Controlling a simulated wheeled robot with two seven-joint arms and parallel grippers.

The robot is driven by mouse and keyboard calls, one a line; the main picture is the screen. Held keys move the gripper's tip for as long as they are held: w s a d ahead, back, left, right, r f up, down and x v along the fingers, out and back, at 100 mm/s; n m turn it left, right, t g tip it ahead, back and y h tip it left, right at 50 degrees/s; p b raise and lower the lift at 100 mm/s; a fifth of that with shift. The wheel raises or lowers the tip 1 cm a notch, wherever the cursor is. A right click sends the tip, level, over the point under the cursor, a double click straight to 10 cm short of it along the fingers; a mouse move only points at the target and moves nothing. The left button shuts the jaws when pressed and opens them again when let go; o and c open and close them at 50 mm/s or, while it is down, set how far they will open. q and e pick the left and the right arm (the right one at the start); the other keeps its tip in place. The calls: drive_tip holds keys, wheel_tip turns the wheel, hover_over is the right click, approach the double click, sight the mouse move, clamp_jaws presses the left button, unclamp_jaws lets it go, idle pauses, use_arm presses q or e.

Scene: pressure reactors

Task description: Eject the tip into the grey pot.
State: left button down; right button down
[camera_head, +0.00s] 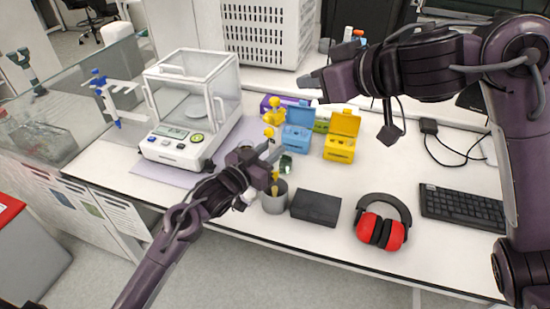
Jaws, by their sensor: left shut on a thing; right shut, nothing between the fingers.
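My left gripper (270,160) is shut on a yellow pipette (269,133), whose yellow top stands above the fingers. The pipette is roughly upright, and its lower part shows below the fingers, over the mouth of the grey pot (274,206). I cannot clearly make out the tip or how deep it reaches into the pot. The pot stands near the front edge of the bench. My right gripper (312,83) is shut and empty, high above the back of the bench, well away from the pot.
A black box (316,208) stands right of the pot, with red ear defenders (383,228) and a keyboard (462,208) farther right. Blue (297,138) and yellow (341,148) tip boxes stand behind. A balance (185,125) is at the left. Some white bench between them is clear.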

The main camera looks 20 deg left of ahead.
sight(271, 126)
use_arm(q)
drive_tip(key=shift+r+p, duration=3.15)
drive_tip(key=shift+r, duration=0.4)
drive_tip(key=shift+f, duration=0.1)
